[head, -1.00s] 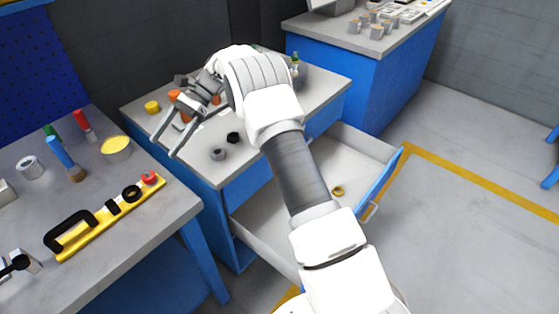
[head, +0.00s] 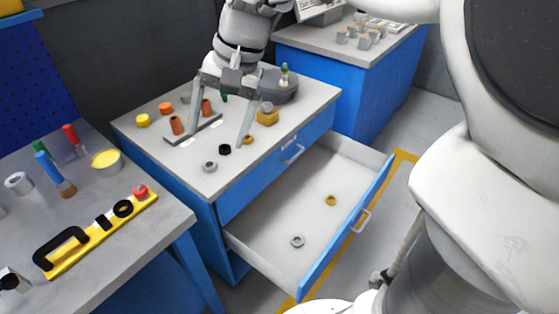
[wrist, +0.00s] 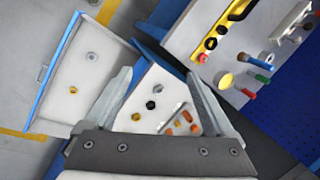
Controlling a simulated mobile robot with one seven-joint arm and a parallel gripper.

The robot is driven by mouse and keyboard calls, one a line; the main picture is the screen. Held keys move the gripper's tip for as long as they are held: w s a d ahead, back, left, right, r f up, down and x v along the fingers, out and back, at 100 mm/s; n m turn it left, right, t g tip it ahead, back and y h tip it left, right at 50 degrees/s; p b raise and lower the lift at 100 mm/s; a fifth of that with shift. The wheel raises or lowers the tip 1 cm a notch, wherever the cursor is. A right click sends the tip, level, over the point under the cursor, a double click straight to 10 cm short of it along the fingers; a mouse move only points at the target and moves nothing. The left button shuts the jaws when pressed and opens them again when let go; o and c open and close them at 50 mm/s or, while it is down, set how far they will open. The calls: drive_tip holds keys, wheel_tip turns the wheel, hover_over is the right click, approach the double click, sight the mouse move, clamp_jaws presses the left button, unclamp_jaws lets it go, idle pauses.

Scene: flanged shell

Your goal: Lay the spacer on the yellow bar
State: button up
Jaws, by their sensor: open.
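The yellow bar (head: 82,251) lies on the left table, with a black C-shaped piece, a small black piece, a black ring (head: 123,208) and a red knob along it. It also shows in the wrist view (wrist: 228,24). I cannot tell which ring is the spacer. A grey ring (head: 210,166), a black ring (head: 225,149) and a yellow ring (head: 248,140) lie on the cabinet top. A yellow ring (head: 331,200) and a grey ring (head: 297,241) lie in the drawer. My gripper (head: 218,136) is open and empty above the cabinet top, pointing down.
The blue cabinet's drawer (head: 262,262) stands open. A dark plate with orange cylinders (head: 177,125), a yellow block (head: 267,117) and a round grey container (head: 280,88) are on the cabinet top.

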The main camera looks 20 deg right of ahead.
drive_tip(key=s+d+f+n+t+h, duration=0.1)
drive_tip(key=s+d+n+t, duration=0.1)
drive_tip(key=s+d, duration=0.2)
drive_tip(key=s+d+f+n+t+h, duration=0.1)
drive_tip(key=s+d+n+t+h, duration=0.1)
drive_tip(key=s, duration=0.7)
drive_tip(key=shift+s+d+f+n+h, duration=0.3)
drive_tip(key=shift+d+n, duration=0.1)
drive_tip(key=shift+d, duration=0.5)
drive_tip(key=shift+r, duration=0.1)
